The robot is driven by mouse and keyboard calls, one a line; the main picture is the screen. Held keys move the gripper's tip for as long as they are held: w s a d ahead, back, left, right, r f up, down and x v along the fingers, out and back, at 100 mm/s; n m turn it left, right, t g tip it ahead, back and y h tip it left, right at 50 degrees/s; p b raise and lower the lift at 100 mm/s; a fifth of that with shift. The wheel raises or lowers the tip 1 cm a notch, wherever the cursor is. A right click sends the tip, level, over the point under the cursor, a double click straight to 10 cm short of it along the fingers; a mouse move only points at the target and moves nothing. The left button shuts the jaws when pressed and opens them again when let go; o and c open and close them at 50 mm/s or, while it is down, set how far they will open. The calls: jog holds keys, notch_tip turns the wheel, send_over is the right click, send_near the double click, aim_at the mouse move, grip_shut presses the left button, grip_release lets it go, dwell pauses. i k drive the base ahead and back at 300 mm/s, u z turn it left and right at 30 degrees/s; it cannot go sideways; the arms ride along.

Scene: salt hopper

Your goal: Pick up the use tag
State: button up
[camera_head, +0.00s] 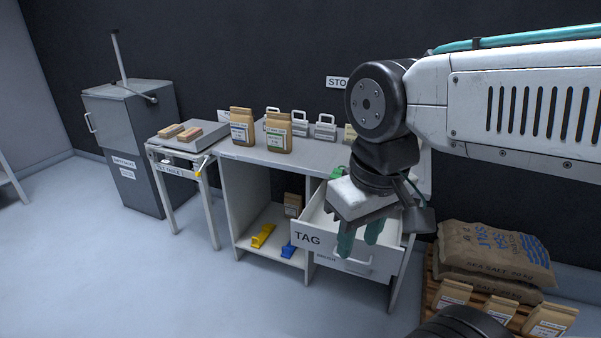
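I cannot make out a use tag for certain. An open white drawer (315,240) under the counter carries the word TAG on its front, with smaller lettering and a handle. My gripper (359,245) points down at the drawer's right part, its two teal fingers apart, with nothing visible between them. The fingers overlap the drawer front in the picture; I cannot tell their depth. My gripper and arm hide much of the drawer's inside. A small green thing (337,173) shows near the drawer's back, partly hidden.
The counter (250,155) bears brown paper bags (279,135) and grey handled items (325,128). Yellow (263,236) and blue (289,248) things lie on the lower shelf. A grey cabinet (135,150) stands left; salt sacks (495,252) lie right. The floor at front left is clear.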

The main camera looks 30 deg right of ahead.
aim_at(337, 173)
jog(key=u, duration=0.2)
jog(key=i, duration=0.7)
jog(key=z, duration=0.7)
jog(key=i, duration=0.6)
jog(key=z, duration=0.65)
